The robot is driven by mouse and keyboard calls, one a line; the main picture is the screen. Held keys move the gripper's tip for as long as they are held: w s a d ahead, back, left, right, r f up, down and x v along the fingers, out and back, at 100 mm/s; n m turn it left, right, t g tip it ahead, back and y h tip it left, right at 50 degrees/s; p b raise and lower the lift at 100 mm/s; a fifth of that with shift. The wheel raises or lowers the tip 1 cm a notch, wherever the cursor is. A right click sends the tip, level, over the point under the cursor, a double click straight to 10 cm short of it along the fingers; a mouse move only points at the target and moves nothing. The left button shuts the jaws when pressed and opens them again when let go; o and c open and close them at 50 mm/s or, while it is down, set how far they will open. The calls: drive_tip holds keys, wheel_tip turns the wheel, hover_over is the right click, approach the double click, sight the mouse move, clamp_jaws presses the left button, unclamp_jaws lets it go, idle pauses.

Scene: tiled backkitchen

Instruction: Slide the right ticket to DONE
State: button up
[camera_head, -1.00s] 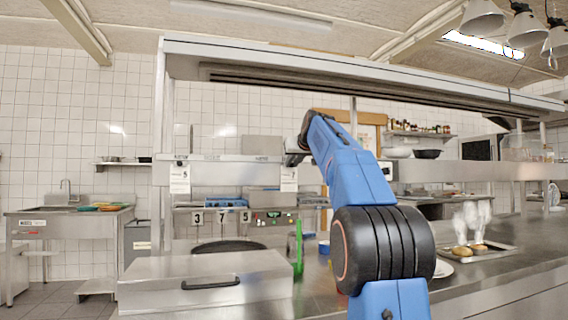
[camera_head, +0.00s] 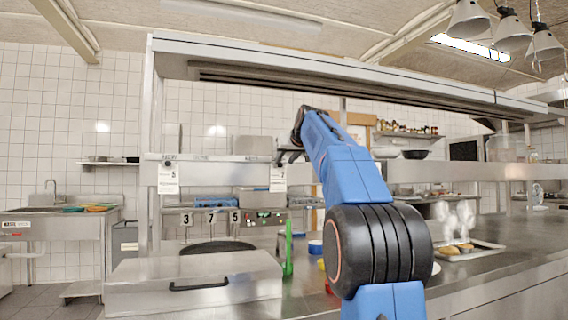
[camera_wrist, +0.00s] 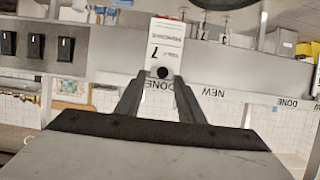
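A white ticket marked 7 (camera_head: 278,178) hangs from the steel rail at the right of the two tickets. In the wrist view, which looks upside down, the ticket (camera_wrist: 165,42) has a round black knob (camera_wrist: 162,72). My gripper (camera_head: 281,157) is at the rail, just above this ticket. In the wrist view its two fingers (camera_wrist: 160,79) are apart, one on each side of the knob, with gaps visible. Inverted NEW (camera_wrist: 213,92) and DONE (camera_wrist: 288,103) labels show on the rail. The other ticket, marked 5 (camera_head: 168,180), hangs at the left.
The rail (camera_head: 220,170) runs under a long overhead shelf (camera_head: 340,75). Below are a steel box lid with a black handle (camera_head: 198,285), a green upright item (camera_head: 288,248) and number tags 3, 7 and 5 (camera_head: 211,218). A tray with food (camera_head: 470,250) is at right.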

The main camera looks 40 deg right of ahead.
drive_tip(key=v, duration=1.4)
drive_tip(key=shift+s, duration=0.35)
drive_tip(key=shift+r, duration=0.15)
drive_tip(key=s+a+f+g+y, duration=0.1)
drive_tip(key=s+a+f, duration=0.3)
drive_tip(key=a+f, duration=0.45)
drive_tip(key=s+a+f+n+g+y, duration=0.15)
drive_tip(key=s+a+f, duration=0.3)
drive_tip(key=f, duration=0.75)
drive_tip(key=s+a+f+g+y, duration=0.15)
drive_tip(key=s+a+f, duration=0.25)
drive_tip(key=a+f, duration=0.5)
drive_tip(key=s+a+f+g, duration=0.1)
drive_tip(key=s+a+f, duration=0.1)
drive_tip(key=s+f, duration=0.5)
drive_tip(key=s+a+f+n+g, duration=0.1)
drive_tip(key=s+f, duration=0.5)
drive_tip(key=f, duration=0.8)
drive_tip(key=s+a+f+g, duration=0.2)
drive_tip(key=s+a+f, duration=0.2)
drive_tip(key=s+f, duration=0.3)
wheel_tip(320, 180, down, 5)
drive_tip(key=shift+s+r+n, duration=0.25)
drive_tip(key=shift+s+n, duration=0.1)
drive_tip(key=shift+a, duration=0.15)
